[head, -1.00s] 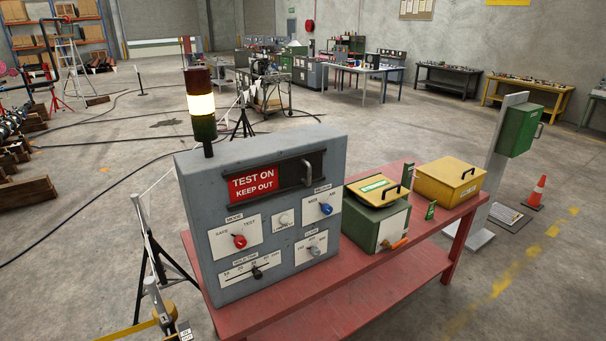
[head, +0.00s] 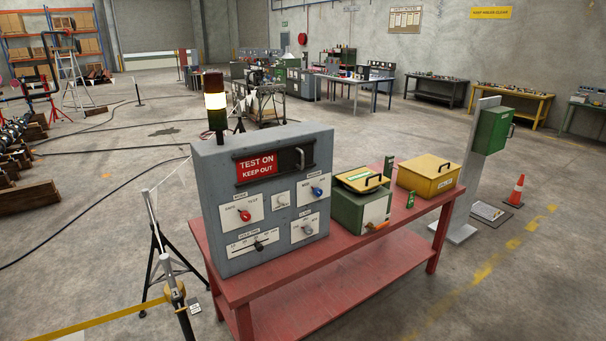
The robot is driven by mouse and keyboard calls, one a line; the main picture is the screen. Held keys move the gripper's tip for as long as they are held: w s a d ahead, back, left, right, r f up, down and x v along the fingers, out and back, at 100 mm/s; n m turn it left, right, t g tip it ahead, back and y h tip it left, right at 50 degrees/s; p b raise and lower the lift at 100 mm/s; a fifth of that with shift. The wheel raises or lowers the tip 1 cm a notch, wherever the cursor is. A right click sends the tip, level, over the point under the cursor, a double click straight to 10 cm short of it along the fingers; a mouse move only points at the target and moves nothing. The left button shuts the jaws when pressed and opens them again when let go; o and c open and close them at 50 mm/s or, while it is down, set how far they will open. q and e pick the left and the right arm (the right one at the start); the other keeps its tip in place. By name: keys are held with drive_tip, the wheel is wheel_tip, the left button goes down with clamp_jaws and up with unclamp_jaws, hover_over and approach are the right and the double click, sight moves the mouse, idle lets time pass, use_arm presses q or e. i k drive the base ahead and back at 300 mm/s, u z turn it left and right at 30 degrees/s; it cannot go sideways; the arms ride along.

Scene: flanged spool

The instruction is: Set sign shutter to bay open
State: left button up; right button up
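The grey control panel (head: 222,245) stands upright on the left end of a red bench. Near its top is a sign window showing a red sign (head: 257,166) that reads "TEST ON KEEP OUT". A dark shutter with a pale vertical handle (head: 299,158) covers the right part of that window. Below are a red mode knob (head: 244,215), a blue knob (head: 317,191), a grey lower knob (head: 308,229) and a black slider (head: 259,245). Neither of my grippers is in view.
The red bench (head: 350,272) also carries a green box (head: 346,210) with an orange handle and a yellow box (head: 428,178). A barrier post with yellow tape (head: 100,322) stands at front left. An orange cone (head: 516,190) is at right. Open floor lies right of the bench.

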sight(299, 159)
drive_tip(key=z, duration=0.25)
drive_tip(key=k, duration=0.3)
drive_tip(key=u, duration=1.5)
drive_tip(key=i, duration=1.35)
drive_tip(key=z, duration=0.85)
drive_tip(key=i, duration=0.55)
drive_tip(key=z, duration=0.6)
